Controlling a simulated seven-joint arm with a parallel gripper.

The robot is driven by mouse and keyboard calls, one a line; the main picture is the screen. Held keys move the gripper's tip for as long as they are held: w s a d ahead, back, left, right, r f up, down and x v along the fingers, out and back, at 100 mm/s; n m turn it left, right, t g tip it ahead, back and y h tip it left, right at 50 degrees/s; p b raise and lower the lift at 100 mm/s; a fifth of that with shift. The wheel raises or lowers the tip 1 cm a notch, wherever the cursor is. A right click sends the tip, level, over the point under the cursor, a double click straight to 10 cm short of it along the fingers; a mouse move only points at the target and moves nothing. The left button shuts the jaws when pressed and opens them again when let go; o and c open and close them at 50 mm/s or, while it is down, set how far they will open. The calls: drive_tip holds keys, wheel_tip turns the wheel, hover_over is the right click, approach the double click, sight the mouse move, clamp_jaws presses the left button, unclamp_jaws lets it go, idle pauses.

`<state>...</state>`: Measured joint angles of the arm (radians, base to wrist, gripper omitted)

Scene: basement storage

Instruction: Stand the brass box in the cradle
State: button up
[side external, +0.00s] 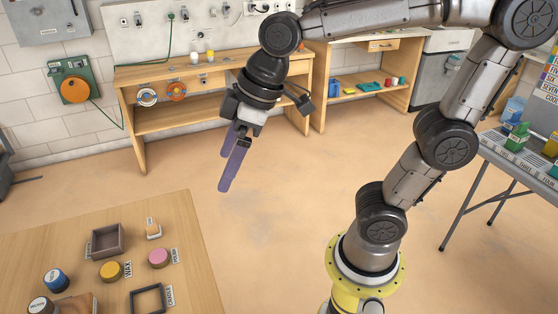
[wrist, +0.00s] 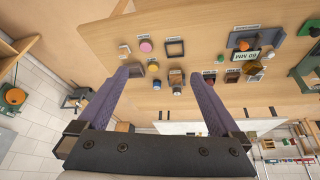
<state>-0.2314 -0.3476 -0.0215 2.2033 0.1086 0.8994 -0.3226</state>
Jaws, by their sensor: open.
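The cradle (side external: 150,299) is a dark, square open frame lying on the wooden table, with a label beside it. It also shows in the wrist view (wrist: 167,49) and looks empty. A small brass-coloured object (wrist: 254,67) lies farther right on the table in the wrist view; it may be the brass box, but it is too small to be sure. I cannot make out the brass box in the side view. My gripper (side external: 227,168) has purple fingers, open and empty, in the air beyond the table. Its fingers spread apart in the wrist view (wrist: 158,77).
The wooden table (side external: 190,265) also holds a brown tray (side external: 107,241), a yellow wax tin (side external: 111,271), a pink round piece (side external: 159,257), a blue-sided jar (side external: 55,281) and a small white-based stand (side external: 153,228). Open floor separates the table from the workbench (side external: 215,75).

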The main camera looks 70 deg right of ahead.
drive_tip(key=s+d+f+m+h, duration=0.1)
drive_tip(key=s+d+m, duration=0.2)
drive_tip(key=s+d, duration=0.1)
drive_tip(key=s+d+f+m+t+h, duration=0.1)
drive_tip(key=s+d+f+m, duration=0.1)
drive_tip(key=s+d, duration=0.2)
drive_tip(key=shift+s+f+m, duration=0.3)
drive_tip(key=shift+s+m, duration=0.1)
drive_tip(key=shift+s, duration=0.45)
